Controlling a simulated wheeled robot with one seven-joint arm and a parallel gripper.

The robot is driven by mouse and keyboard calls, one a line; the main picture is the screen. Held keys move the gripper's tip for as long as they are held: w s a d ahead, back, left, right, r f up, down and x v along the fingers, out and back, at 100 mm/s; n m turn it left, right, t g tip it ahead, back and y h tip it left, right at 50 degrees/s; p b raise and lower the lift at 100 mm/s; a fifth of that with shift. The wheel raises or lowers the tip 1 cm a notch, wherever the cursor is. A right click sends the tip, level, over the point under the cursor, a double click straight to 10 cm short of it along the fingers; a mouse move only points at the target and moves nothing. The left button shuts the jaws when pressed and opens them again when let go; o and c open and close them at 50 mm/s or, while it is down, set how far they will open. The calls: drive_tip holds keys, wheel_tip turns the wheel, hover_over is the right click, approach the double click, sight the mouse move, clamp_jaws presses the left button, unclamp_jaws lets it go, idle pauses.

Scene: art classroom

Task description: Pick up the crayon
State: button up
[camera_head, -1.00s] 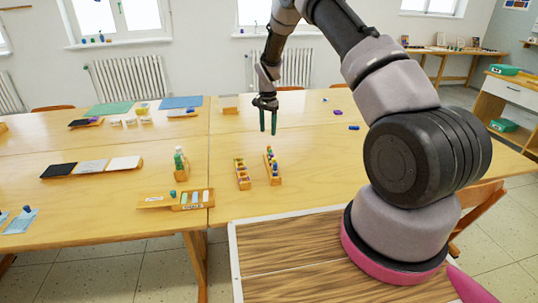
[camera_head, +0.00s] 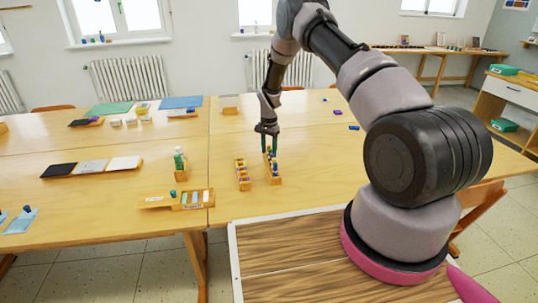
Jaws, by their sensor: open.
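My gripper (camera_head: 269,149) points down with its two green fingers apart. It is at the far end of the right wooden holder (camera_head: 275,180), which has several small coloured pieces in it. The fingertips overlap the holder's far end in the picture; I cannot tell if they touch anything. No piece is clearly recognisable as a crayon at this size. A small blue piece (camera_head: 354,127) and a purple piece (camera_head: 337,112) lie loose on the table to the right of my gripper.
A second wooden holder (camera_head: 243,186) stands close on the left. Further left are an upright holder with a green piece (camera_head: 179,158) and a wooden tray (camera_head: 160,203). The table (camera_head: 320,165) is mostly clear to the right of my gripper.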

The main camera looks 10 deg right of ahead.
clamp_jaws()
drive_tip(key=shift+r, duration=0.15)
